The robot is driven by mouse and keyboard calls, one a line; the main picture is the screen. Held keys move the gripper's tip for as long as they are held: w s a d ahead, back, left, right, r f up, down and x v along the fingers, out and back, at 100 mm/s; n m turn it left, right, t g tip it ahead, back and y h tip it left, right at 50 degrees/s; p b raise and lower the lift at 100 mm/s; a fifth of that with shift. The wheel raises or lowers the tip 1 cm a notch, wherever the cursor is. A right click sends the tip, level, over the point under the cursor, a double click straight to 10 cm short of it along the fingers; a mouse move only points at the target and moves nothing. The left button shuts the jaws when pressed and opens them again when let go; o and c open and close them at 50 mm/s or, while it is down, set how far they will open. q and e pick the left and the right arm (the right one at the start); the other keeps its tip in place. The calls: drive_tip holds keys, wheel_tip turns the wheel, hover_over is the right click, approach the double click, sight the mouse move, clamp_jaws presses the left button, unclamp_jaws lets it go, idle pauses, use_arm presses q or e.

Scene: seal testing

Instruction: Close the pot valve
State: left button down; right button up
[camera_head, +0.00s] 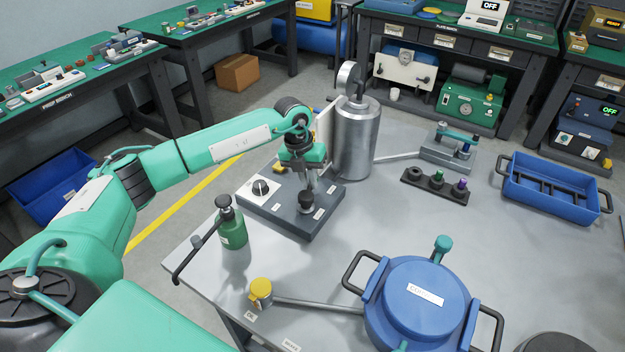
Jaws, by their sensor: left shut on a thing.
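A blue pot (419,300) with a white label on its lid stands at the front right of the grey table. A teal knob (442,245) rises at its far edge. A pipe runs left from the pot to a yellow-capped fitting (261,290); I cannot tell which part is the pot valve. My left gripper (308,189) points down over a dark grey block (290,221), well behind the pot. It is shut on a small black knob (306,202) on that block; its fingers partly hide the knob. My right gripper is not in view.
A green bottle (232,226) stands left of the block. A silver cylinder (356,140) with a gauge stands behind it. A blue tray (549,192) and a black holder (435,186) are at the right.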

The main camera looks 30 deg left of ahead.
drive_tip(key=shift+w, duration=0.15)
use_arm(q)
drive_tip(key=c, duration=1.5)
unclamp_jaws()
drive_tip(key=shift+o, duration=0.2)
